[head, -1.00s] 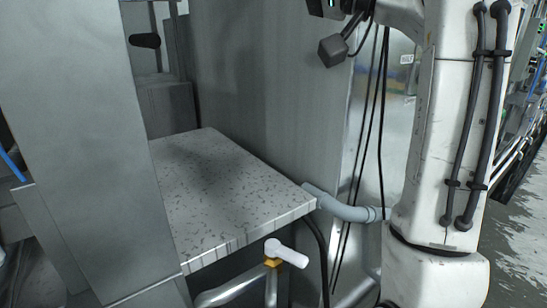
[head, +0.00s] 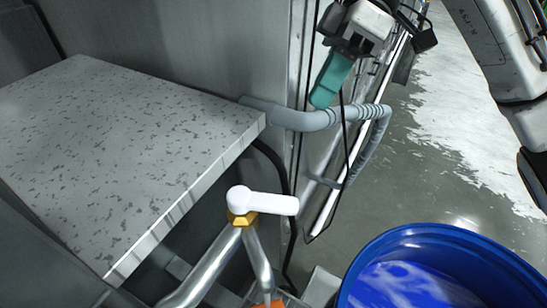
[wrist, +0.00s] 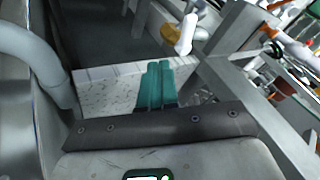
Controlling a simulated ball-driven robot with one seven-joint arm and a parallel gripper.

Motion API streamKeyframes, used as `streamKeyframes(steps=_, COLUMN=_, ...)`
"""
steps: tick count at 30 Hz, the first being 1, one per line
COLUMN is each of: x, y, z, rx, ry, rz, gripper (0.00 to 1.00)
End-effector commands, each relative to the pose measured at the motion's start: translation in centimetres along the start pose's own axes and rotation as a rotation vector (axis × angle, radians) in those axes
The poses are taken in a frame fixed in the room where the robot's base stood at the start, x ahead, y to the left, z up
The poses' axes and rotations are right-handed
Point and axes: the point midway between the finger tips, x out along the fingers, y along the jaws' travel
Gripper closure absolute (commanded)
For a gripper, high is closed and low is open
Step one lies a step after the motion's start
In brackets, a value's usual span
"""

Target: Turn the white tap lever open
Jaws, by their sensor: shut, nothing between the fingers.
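The white tap lever (head: 262,202) sits on a brass-coloured fitting (head: 240,218) atop a metal pipe, near the front corner of the speckled slab. In the head view the lever points right. It also shows in the wrist view (wrist: 187,34), beyond and to the right of my fingertips. My gripper (head: 322,101) has teal fingers and is up and to the right of the lever in the head view, apart from it. In the wrist view the two teal fingers (wrist: 159,66) lie side by side, shut and empty.
The speckled slab (head: 110,140) fills the left. A grey bent pipe (head: 300,120) runs behind the lever, with black cables near it. A blue drum (head: 440,232) holding blue and white contents stands at lower right. Open floor (head: 440,150) lies beyond.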

Motion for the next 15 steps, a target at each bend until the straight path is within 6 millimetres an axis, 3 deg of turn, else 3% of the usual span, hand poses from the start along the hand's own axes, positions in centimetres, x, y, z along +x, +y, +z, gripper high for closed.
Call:
streamKeyframes(steps=5, x=1.7, y=0.0, z=0.2, rx=0.0, ry=-0.002, rz=-0.004, gripper=1.0)
streamKeyframes(steps=15, x=8.2, y=0.0, z=0.2, rx=0.0, ry=-0.002, rz=-0.003, gripper=1.0)
